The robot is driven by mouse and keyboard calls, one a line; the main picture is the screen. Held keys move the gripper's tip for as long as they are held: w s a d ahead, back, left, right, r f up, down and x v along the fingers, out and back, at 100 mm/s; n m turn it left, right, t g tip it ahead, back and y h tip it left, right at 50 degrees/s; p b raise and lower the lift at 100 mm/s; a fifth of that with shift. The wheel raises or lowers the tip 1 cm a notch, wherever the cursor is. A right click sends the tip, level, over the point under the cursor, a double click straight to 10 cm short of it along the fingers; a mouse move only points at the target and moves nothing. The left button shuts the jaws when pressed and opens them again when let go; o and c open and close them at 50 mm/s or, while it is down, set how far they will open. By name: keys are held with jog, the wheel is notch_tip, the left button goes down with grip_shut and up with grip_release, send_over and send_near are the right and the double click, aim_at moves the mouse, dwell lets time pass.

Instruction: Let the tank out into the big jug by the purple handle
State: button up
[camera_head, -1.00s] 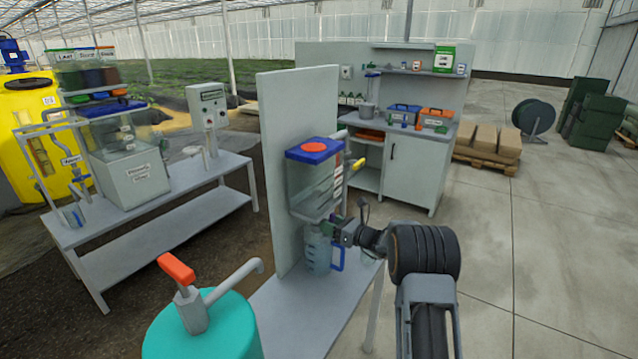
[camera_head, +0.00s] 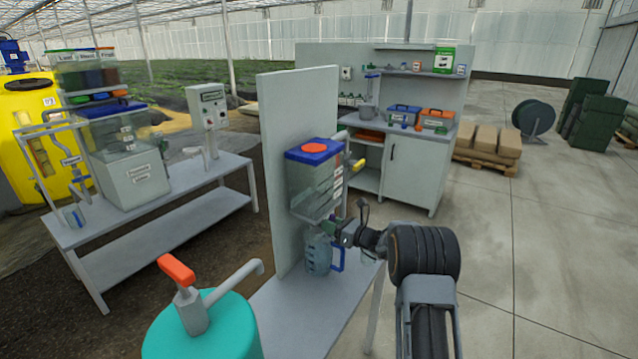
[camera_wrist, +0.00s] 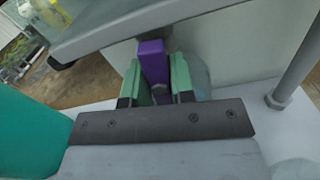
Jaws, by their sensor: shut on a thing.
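The tank (camera_head: 308,188), clear with a blue lid and an orange cap, is mounted against a grey upright panel. The big jug (camera_head: 318,257), clear with a blue handle, stands upright on the bench below it. My gripper (camera_head: 340,227) is at the tank's lower front, just above the jug. In the wrist view, its green fingers (camera_wrist: 156,78) are shut on the purple handle (camera_wrist: 153,62), one on each side. The outlet and any flow cannot be made out.
A teal drum (camera_head: 205,330) with an orange-handled pump stands at the front left. The grey panel (camera_head: 292,120) closes off the left side. Open floor (camera_head: 540,250) lies to the right.

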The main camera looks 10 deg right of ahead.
jog(key=shift+r+m+p, duration=0.25)
jog(key=shift+m+p, duration=0.25)
jog(key=shift+p, duration=0.3)
jog(key=shift+r+m+p, duration=0.1)
jog(key=shift+m+p, duration=0.5)
jog(key=shift+p, duration=0.15)
jog(key=m+p, duration=0.4)
jog(key=shift+m+p, duration=0.3)
jog(key=shift+m, duration=0.1)
jog(key=m+p, duration=0.3)
jog(key=m, duration=0.3)
jog(key=m+p, duration=0.1)
jog(key=m, duration=0.1)
jog(key=m+p, duration=0.1)
jog(key=m, duration=0.1)
jog(key=shift+f, duration=0.35)
jog(key=o, duration=0.9)
jog(key=p+v, duration=0.1)
jog(key=v, duration=0.6)
jog(key=shift+p, duration=0.3)
